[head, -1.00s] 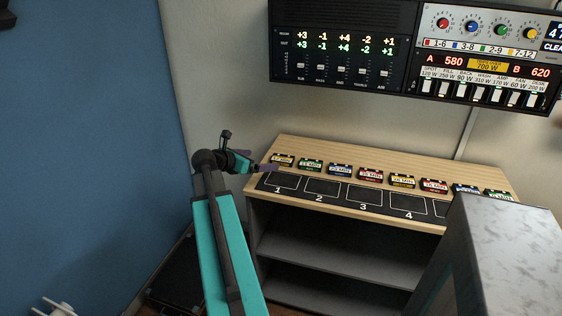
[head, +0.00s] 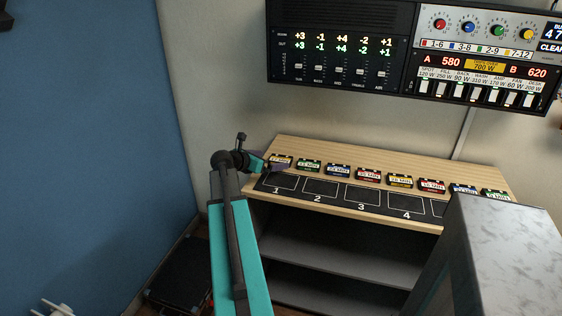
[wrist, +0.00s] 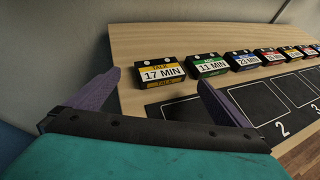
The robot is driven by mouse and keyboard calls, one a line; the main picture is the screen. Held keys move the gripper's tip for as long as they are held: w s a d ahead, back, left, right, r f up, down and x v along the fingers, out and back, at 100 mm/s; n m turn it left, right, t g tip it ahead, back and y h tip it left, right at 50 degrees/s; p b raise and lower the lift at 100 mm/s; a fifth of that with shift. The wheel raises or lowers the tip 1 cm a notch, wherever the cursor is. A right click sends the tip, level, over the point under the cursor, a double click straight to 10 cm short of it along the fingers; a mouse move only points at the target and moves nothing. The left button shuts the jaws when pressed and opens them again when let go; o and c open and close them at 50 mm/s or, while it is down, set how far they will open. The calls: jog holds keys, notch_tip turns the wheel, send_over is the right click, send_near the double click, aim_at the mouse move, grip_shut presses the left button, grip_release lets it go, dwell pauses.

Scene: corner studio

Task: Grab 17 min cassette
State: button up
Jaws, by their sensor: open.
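The 17 min cassette (wrist: 161,75) is a black case with a yellow and white label reading "TALK 17 MIN". It lies at the left end of a row on the wooden shelf top. In the wrist view it sits ahead of my gripper (wrist: 155,88), roughly between the lines of the two purple fingers. My gripper is open and empty, and the fingers do not touch the cassette. In the head view my gripper (head: 271,165) is at the shelf's left end and partly covers the 17 min cassette (head: 282,159).
The green 11 min cassette (wrist: 208,67) lies close to the right, then several more in the row. A black strip with numbered slots (head: 319,187) runs along the shelf front (head: 460,170). A grey block (head: 510,250) stands at front right. Control panels hang above.

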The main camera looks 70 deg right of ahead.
aim_at(280, 158)
jog(key=shift+s+d+f, duration=0.15)
jog(key=shift+d, duration=0.15)
jog(key=shift+p+x, duration=0.35)
jog(key=shift+x, duration=2.25)
jog(key=shift+c, duration=0.3)
jog(key=c, duration=1)
jog(key=shift+o, duration=0.2)
